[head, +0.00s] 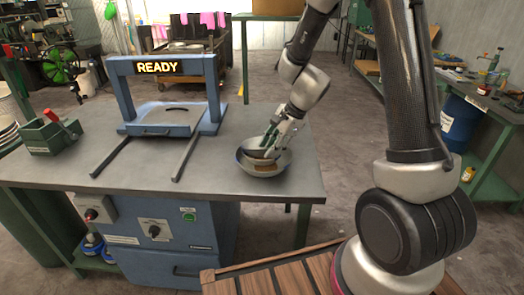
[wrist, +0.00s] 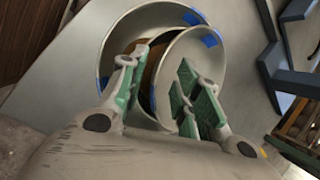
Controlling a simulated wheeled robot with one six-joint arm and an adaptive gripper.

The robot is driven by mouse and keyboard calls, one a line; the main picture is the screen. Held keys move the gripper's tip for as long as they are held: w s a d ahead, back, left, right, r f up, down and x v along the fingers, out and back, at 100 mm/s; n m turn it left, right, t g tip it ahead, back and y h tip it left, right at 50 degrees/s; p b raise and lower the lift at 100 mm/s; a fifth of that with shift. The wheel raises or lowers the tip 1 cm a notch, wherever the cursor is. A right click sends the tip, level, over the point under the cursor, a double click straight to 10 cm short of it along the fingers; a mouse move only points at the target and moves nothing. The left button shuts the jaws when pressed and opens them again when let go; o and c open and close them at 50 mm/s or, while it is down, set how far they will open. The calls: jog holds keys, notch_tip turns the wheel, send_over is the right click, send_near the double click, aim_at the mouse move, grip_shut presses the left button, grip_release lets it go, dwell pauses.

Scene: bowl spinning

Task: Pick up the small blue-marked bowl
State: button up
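A larger grey bowl (head: 262,171) stands near the right end of the grey bench. In the wrist view the larger bowl (wrist: 125,37) has blue marks on its rim. A smaller blue-marked bowl (wrist: 208,62) sits inside it, off to one side. My gripper (wrist: 164,60) is open and reaches into the bowls. One finger is outside the small bowl's near rim, and the other is over its inside. The rim runs between them, with a gap visible. In the head view my gripper (head: 268,142) hides part of the small bowl. Whether any pad touches it cannot be told.
A blue frame with a READY sign (head: 157,67) stands left of the bowls, with two dark rails in front. A green box with a red handle (head: 50,134) is at the far left. The bench (head: 232,192) is clear around the bowls.

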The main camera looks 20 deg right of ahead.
grip_shut()
jog(key=shift+r, duration=0.15)
